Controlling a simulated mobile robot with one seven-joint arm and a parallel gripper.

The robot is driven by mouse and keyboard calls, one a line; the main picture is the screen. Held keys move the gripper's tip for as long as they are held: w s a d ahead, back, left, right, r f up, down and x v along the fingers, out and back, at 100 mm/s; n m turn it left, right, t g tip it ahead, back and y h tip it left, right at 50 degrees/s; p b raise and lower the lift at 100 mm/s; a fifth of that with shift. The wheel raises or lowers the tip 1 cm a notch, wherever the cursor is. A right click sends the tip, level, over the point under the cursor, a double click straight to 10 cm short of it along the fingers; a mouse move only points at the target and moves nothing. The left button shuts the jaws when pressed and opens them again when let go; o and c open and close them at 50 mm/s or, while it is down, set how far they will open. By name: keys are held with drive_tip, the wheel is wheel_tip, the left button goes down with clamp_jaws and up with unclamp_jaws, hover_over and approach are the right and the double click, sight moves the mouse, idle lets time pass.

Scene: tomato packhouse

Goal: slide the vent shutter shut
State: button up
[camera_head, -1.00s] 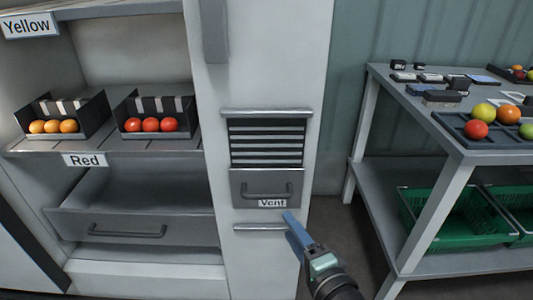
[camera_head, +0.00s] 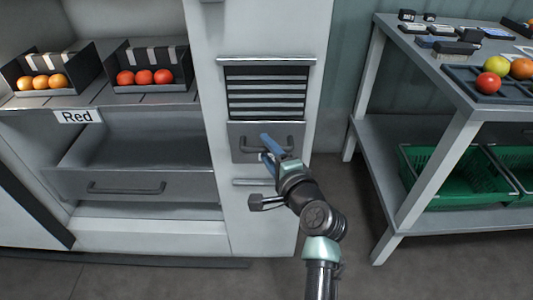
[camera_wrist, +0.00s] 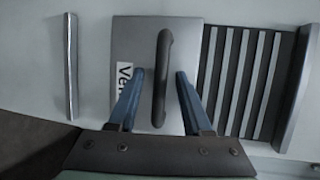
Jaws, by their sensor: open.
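The vent shutter (camera_head: 240,130) is a grey plate with a dark bar handle (camera_head: 242,148). It sits below the dark slatted vent opening (camera_head: 266,92), whose slats show uncovered. In the wrist view the shutter (camera_wrist: 187,35) carries a partly hidden "Vent" label (camera_wrist: 124,78), and the slats (camera_wrist: 243,80) lie to its right. My gripper (camera_head: 268,148) is at the handle in the head view, hiding part of it. In the wrist view my open gripper (camera_wrist: 158,80) has one blue finger on each side of the handle (camera_wrist: 162,70), with gaps showing on both sides.
Metal rails run above (camera_head: 266,60) and below (camera_head: 255,182) the vent. Left is a shelf with boxes of orange and red tomatoes (camera_head: 145,77) above an open drawer (camera_head: 130,187). Right stands a metal table (camera_head: 400,65) with green crates (camera_head: 440,175) beneath.

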drive_tip(key=shift+w+a, duration=0.2)
drive_tip(key=shift+w, duration=0.2)
drive_tip(key=shift+c, duration=0.3)
clamp_jaws()
drive_tip(key=shift+f, duration=0.1)
idle(0.8)
